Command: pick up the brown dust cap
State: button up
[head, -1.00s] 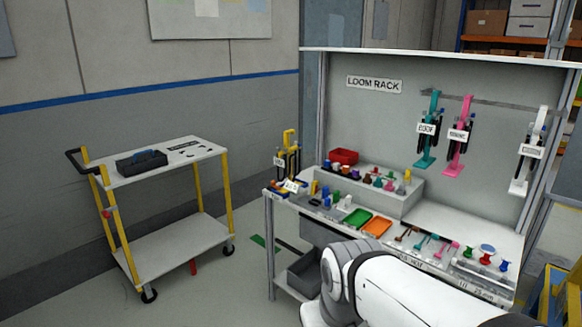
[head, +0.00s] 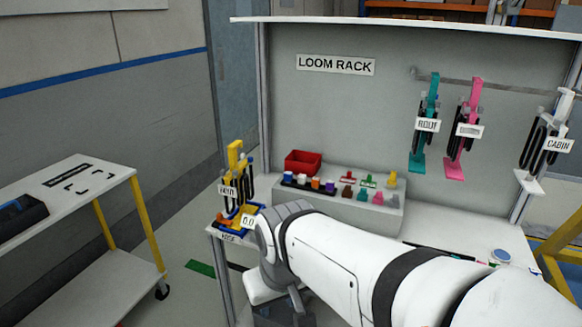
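A small brown piece (head: 347,191), which looks like the brown dust cap, stands on the front of the raised grey shelf in the head view. It is at the left end of a short row of small coloured pieces. It is too small to make out its exact shape. My white arm reaches across the front of the bench, with its wrist near the bench's left end, below and left of the brown piece. My gripper's fingers cannot be seen. The arm hides much of the bench top.
A red bin (head: 303,162) and a row of coloured connectors (head: 308,183) sit left on the shelf. A yellow stand (head: 236,175) is at the bench's left end. Tool holders (head: 425,125) hang from a rail at right. A cart (head: 75,180) stands left.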

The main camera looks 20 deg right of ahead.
aim_at(347, 193)
jog(key=z, duration=0.55)
jog(key=i, duration=0.85)
jog(key=z, duration=0.55)
jog(key=k, duration=0.9)
jog(key=z, duration=0.15)
jog(key=i, duration=0.9)
jog(key=u, duration=0.05)
